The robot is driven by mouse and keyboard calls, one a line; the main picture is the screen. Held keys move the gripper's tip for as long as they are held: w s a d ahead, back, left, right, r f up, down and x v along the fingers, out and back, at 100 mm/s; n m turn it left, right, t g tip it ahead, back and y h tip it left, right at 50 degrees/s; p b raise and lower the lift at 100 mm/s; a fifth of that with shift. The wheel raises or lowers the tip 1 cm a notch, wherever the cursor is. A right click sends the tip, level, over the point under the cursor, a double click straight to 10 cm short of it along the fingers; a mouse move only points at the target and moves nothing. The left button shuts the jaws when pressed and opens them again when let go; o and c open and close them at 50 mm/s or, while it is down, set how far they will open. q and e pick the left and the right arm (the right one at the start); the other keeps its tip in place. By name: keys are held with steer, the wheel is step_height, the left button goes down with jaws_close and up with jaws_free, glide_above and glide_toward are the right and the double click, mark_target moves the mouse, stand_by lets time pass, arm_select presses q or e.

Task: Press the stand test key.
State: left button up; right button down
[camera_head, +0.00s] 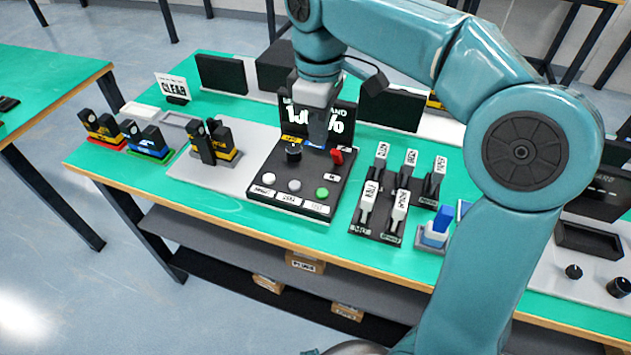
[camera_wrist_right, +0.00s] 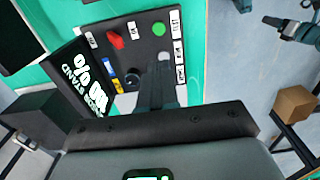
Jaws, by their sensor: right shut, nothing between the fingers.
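The dark control panel (camera_head: 300,160) stands before a black screen (camera_head: 347,122) showing a large percentage and the word STAND. Along its front edge are a white key (camera_head: 268,178), a grey key (camera_head: 294,185) and a green key (camera_head: 322,193), each with a white label too small to read surely. My right gripper (camera_head: 317,140) is shut and empty, pointing down above the back half of the panel. In the wrist view its closed fingertips (camera_wrist_right: 165,75) overlap the picture just below the grey key (camera_wrist_right: 165,57); contact cannot be told. The green key (camera_wrist_right: 158,28) is clear there. My left gripper is out of view.
A black knob (camera_head: 293,152) and red switch (camera_head: 337,155) sit behind the keys. Black-and-yellow blocks (camera_head: 215,142) stand left of the panel. A board of labelled levers (camera_head: 397,200) stands right. My right arm hides part of the table's right side.

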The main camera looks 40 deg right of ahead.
steer(key=r, duration=0.1)
steer(key=b, duration=0.5)
glide_toward(323, 192)
step_height(323, 192, down, 7)
steer(key=shift+r, duration=0.1)
stand_by(0.4)
